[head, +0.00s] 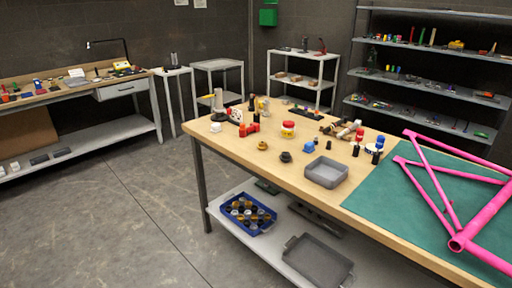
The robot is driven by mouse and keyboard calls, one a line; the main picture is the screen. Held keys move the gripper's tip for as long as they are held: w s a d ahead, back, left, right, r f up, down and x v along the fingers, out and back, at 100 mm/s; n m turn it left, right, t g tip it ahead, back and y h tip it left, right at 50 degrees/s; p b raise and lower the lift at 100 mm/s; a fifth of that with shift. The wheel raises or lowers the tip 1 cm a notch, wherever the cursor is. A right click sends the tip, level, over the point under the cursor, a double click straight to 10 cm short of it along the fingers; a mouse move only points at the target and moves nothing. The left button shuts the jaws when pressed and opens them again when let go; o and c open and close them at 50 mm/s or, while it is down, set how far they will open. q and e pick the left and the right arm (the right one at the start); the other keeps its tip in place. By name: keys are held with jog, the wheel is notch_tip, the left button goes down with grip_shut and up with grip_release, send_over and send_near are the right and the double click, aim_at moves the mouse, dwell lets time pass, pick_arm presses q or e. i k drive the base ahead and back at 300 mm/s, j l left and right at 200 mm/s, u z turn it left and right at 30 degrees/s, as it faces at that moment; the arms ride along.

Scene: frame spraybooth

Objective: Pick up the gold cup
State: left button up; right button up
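A small gold cup (262,146) sits on the wooden workbench (245,150), toward its near left side. A similar dark cup (286,157) stands a little to its right and nearer to me. The two cups are apart, and the gold one is in clear view with nothing covering it. Neither of my grippers is in the head view.
A pink bike frame (455,243) lies on a green mat (390,205). Open floor (130,215) lies left of the bench.

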aim_at(262, 146)
jog(key=i+j+z, duration=0.1)
jog(key=z, duration=0.55)
jog(key=i+j+z, duration=0.3)
jog(key=j, duration=0.25)
jog(key=i+j+z, duration=0.3)
jog(key=j, duration=0.35)
jog(key=i+j+z, duration=0.1)
jog(key=j, duration=0.25)
jog(key=i, duration=0.05)
